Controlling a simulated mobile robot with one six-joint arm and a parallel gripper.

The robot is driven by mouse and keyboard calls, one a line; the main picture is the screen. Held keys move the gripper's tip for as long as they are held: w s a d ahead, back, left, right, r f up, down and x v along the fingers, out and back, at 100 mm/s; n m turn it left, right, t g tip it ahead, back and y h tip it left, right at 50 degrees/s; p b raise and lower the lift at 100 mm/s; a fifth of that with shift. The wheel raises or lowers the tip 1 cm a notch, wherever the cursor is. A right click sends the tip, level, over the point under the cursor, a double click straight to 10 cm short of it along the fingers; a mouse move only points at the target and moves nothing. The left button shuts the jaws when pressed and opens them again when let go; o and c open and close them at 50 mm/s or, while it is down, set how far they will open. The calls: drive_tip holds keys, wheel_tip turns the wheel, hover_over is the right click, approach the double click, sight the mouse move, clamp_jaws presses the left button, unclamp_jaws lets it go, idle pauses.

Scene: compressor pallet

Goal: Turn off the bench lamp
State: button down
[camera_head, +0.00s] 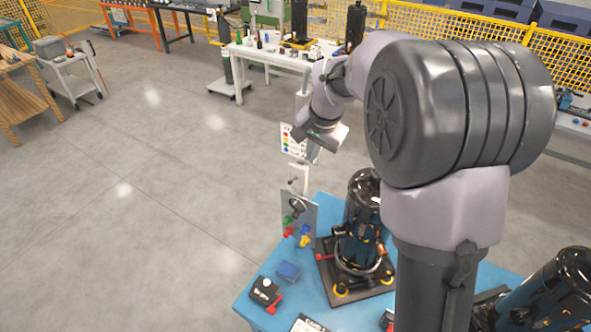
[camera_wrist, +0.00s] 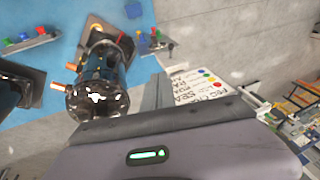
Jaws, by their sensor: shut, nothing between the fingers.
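I cannot make out a bench lamp or its switch in either view. My gripper (camera_head: 313,153) hangs beyond the near blue bench in the head view, above and left of the upright black compressor (camera_head: 362,190). It is shut and empty. In the wrist view its grey fingers (camera_wrist: 157,93) reach past the dark edge of the gripper body, beside a white sign with coloured dots (camera_wrist: 203,83). The compressor also shows in the wrist view (camera_wrist: 98,98), left of the fingers. A black box with a red part (camera_head: 265,291) sits at the bench's left corner; I cannot tell what it is.
The blue bench top (camera_head: 335,312) carries a small blue block (camera_head: 288,271) and a panel with coloured parts (camera_head: 299,218). A white stand (camera_head: 298,178) rises behind it. Another dark cylinder (camera_head: 560,290) is at lower right. Open floor (camera_head: 130,220) lies left.

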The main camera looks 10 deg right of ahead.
approach(293, 181)
drive_tip(key=d+f, duration=0.2)
drive_tip(key=f, duration=0.1)
drive_tip(key=shift+s+d, duration=0.1)
drive_tip(key=shift+d, duration=0.15)
drive_tip(key=a+f, duration=0.1)
drive_tip(key=w+a+f, duration=0.1)
drive_tip(key=shift+w+a+f, duration=0.25)
drive_tip(key=shift+a, duration=0.05)
